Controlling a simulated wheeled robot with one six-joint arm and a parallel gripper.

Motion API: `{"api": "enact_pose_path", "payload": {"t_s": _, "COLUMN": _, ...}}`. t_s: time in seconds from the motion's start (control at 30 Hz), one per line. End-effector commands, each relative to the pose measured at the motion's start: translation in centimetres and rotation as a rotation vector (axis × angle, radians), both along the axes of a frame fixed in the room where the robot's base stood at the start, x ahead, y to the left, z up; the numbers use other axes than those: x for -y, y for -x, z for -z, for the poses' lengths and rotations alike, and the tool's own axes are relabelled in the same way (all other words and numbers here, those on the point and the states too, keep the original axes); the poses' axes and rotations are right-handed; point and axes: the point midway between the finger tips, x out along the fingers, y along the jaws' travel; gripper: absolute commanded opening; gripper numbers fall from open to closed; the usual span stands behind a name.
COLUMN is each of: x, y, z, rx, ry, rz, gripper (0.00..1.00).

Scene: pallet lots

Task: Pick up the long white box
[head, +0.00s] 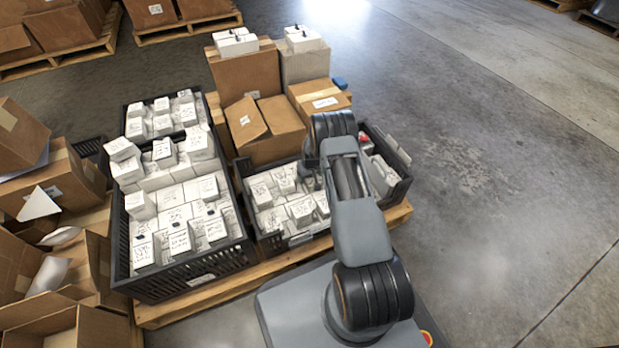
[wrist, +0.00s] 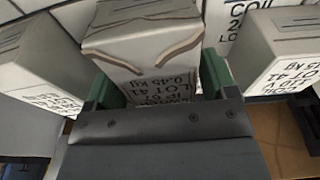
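In the wrist view a white box (wrist: 140,42) with dark print and curved brown lines lies between the two green fingers of my gripper (wrist: 158,88). The fingers stand apart, one on each side of it. I cannot tell whether both press on it. Its lower end is hidden by my gripper's body. Other white printed boxes stand close by, one at the right (wrist: 285,55) and one at the left (wrist: 40,65). In the head view my arm hides the gripper, over the small black crate (head: 290,243) of white boxes. I cannot single out the long box there.
A larger black crate (head: 195,282) full of white boxes stands to the left on the same wooden pallet (head: 160,312). Cardboard boxes (head: 245,72) with white boxes on top stand behind. More cartons (head: 75,183) fill the left edge. The floor (head: 500,180) at right is clear.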

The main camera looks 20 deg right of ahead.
Motion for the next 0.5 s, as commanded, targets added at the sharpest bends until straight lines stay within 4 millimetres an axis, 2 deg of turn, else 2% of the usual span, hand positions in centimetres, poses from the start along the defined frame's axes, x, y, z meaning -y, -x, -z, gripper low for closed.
{"api": "enact_pose_path", "payload": {"t_s": 0.07, "x": 0.00, "y": 0.00, "z": -0.01, "rx": 0.000, "ry": 0.000, "rz": 0.000, "gripper": 0.71}}
{"api": "enact_pose_path", "payload": {"t_s": 0.5, "x": 0.01, "y": 0.00, "z": -0.01, "rx": 0.000, "ry": 0.000, "rz": 0.000, "gripper": 0.28}}
